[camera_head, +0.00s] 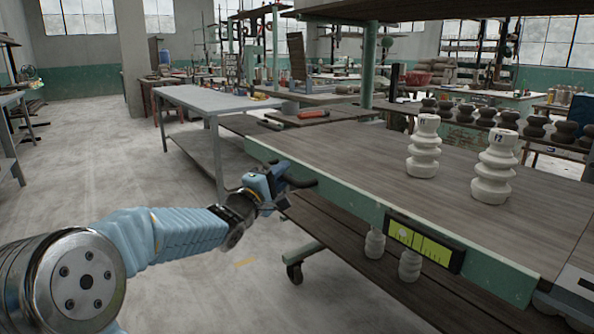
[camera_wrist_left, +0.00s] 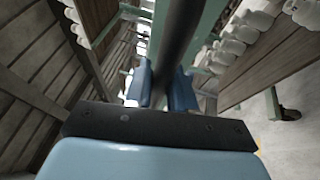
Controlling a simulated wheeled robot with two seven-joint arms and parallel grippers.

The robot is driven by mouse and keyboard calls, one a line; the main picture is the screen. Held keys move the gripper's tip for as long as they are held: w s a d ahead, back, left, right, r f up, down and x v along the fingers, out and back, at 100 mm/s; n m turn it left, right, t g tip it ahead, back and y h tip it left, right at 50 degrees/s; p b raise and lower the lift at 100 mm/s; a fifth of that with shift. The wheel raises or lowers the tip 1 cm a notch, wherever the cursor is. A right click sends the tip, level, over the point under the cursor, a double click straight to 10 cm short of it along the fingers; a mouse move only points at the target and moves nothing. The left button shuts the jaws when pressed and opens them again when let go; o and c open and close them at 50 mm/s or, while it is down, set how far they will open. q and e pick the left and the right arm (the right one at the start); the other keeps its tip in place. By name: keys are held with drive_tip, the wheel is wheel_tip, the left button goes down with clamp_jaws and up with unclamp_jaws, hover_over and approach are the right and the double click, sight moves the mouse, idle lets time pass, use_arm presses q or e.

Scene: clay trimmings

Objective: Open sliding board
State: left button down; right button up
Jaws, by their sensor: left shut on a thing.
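The sliding board (camera_head: 390,180) is a wide wooden top with a pale green front edge. A dark handle (camera_head: 302,183) sticks out at the left end of that edge. My left gripper (camera_head: 279,181) is at this handle, its blue fingers shut on it. In the left wrist view a dark bar (camera_wrist_left: 182,40) runs up between the two blue fingers of my left gripper (camera_wrist_left: 168,88). The fingers hide part of the handle. My right gripper is in neither view.
Two pale ribbed clay pieces (camera_head: 424,147) (camera_head: 494,166) stand on the board. A black and yellow-green panel (camera_head: 425,243) is on its front edge. Smaller pale pieces (camera_head: 410,265) stand on the shelf below. A grey table (camera_head: 205,98) stands behind; floor at left is clear.

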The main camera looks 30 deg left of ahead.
use_arm(q)
drive_tip(key=shift+s+a+f+p, duration=0.1)
drive_tip(key=shift+s+a, duration=0.2)
drive_tip(key=shift+s, duration=0.5)
drive_tip(key=shift+s+a+r+p, duration=0.1)
drive_tip(key=shift+s+a, duration=0.25)
drive_tip(key=shift+s, duration=0.4)
drive_tip(key=shift+s+a+f+p, duration=0.1)
drive_tip(key=shift+s+a, duration=0.2)
drive_tip(key=shift+s, duration=0.5)
drive_tip(key=c, duration=1.1)
unclamp_jaws()
drive_tip(key=shift+o, duration=0.2)
drive_tip(key=s+f, duration=0.2)
drive_tip(key=s, duration=1.1)
drive_tip(key=shift+s+f, duration=0.2)
drive_tip(key=shift+s, duration=0.05)
